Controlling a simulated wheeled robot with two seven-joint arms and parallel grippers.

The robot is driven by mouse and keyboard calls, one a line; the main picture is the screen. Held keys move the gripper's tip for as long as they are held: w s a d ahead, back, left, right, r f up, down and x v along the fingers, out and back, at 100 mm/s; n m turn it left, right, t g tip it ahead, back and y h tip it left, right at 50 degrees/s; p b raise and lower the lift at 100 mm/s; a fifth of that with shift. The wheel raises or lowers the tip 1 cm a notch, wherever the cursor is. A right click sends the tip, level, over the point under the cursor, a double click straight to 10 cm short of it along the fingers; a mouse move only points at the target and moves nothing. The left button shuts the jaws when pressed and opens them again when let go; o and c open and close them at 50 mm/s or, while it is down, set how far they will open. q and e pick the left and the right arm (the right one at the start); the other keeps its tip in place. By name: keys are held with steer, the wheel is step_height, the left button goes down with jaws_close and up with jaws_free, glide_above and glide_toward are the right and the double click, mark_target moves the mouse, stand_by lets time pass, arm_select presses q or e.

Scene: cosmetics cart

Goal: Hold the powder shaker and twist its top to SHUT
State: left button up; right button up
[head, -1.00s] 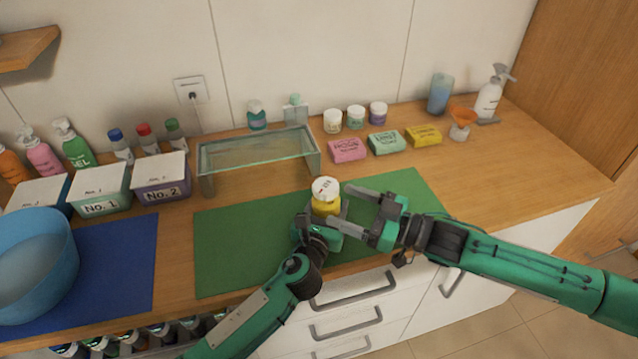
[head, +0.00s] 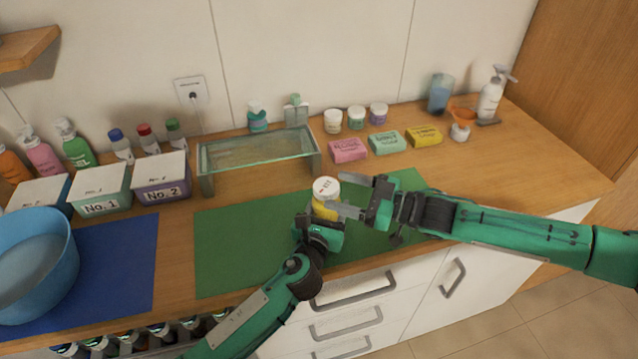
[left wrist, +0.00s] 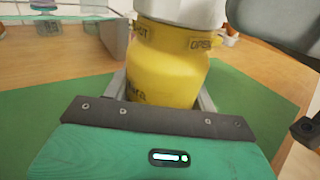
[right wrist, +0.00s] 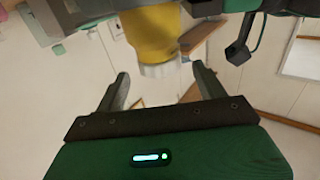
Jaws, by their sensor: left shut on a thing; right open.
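The powder shaker (head: 322,209) has a yellow body and a white top (head: 326,187). It stands upright over the green mat (head: 235,245). My left gripper (left wrist: 165,95) is shut around its lower body, one finger on each side. In the left wrist view the body shows "OPEN" at the right and a partly hidden word ending in "UT" at the left, just below the top. My right gripper (head: 346,195) is open, just right of the shaker at about top height. In the right wrist view the top (right wrist: 158,69) appears between the open fingertips; contact cannot be told.
A glass tray (head: 258,165) stands behind the mat. Soap bars (head: 348,151) and small jars (head: 357,118) are at the back right. Lidded boxes (head: 160,185) and a blue bowl (head: 35,265) on a blue mat (head: 125,265) are at the left. The right counter is clear.

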mark_target(319, 183)
steer(key=x, duration=0.6)
steer(key=c, duration=1)
